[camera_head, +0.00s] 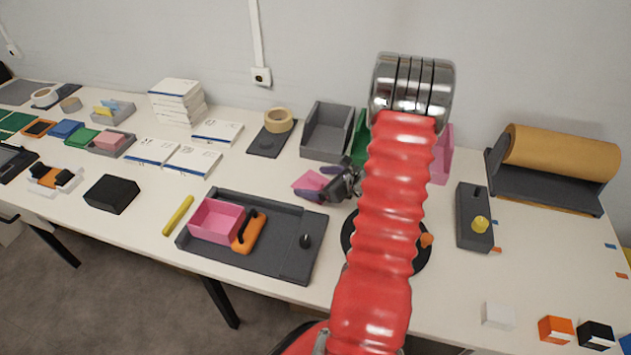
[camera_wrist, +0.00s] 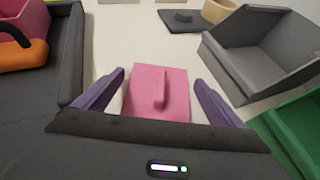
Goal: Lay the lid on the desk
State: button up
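The pink lid (camera_wrist: 142,98) has a thin upright ridge as its handle. In the wrist view it sits between the two purple fingers of my gripper (camera_wrist: 160,76). The fingers are spread wide, with gaps on both sides of the handle. In the head view the lid (camera_head: 308,181) appears flat at or just above the white desk (camera_head: 258,176), in front of the grey bin. My gripper (camera_head: 318,182) is over its right part and hides some of it. I cannot tell whether the lid touches the desk.
A grey bin (camera_head: 326,132) and a green bin (camera_head: 361,140) stand behind my gripper. A dark tray (camera_head: 275,254) holds a pink box (camera_head: 215,221) and an orange-handled tool (camera_head: 248,232). A tape roll (camera_head: 279,120) is at the back. Bare desk lies left of the lid.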

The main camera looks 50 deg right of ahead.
jog(key=shift+o, duration=0.5)
jog(key=shift+r, duration=0.15)
jog(key=v, duration=0.7)
jog(key=shift+s, duration=0.25)
jog(key=w+a+r+n+g+y, duration=0.1)
jog(key=a+r+n+g+y, duration=0.1)
jog(key=a+r+n, duration=0.5)
jog(key=w+a+r+n+g+y, duration=0.15)
jog(key=a+n, duration=0.25)
jog(key=a, duration=0.7)
jog(key=a+r+n+g+y, duration=0.1)
jog(key=a+r+n+g, duration=0.2)
jog(key=a+r+n, duration=0.45)
jog(key=s+a+r+n+h, duration=0.5)
jog(key=s+a+r+n, duration=0.2)
jog(key=s+a+n, duration=0.5)
jog(key=a+n, duration=0.2)
jog(key=n, duration=0.2)
jog(key=shift+s+r, duration=0.2)
jog(key=shift+s, duration=0.2)
